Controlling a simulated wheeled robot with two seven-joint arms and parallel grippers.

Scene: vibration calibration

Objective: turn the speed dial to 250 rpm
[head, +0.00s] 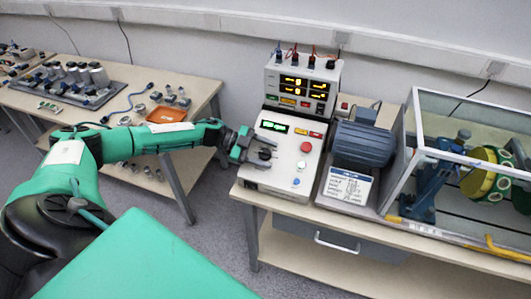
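The control box (283,175) stands at the left end of the right-hand bench, with a sloped light panel. A dark round speed dial (265,154) shows on the panel's left part, partly hidden by my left gripper (261,153). The gripper comes in from the left with its fingertips at the dial. Whether the fingers touch or grip it is too small to tell. A green-lit display (274,126) sits above the dial; its digits are not readable. A red button (306,147) and a blue button (297,182) are to the right. My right gripper is not in view.
A meter unit (301,85) with lit displays and cables stands behind the box. A blue motor (363,143) and a clear-walled guard frame (470,115) are on the right. The left bench (200,95) holds metal parts and an orange tray (167,114).

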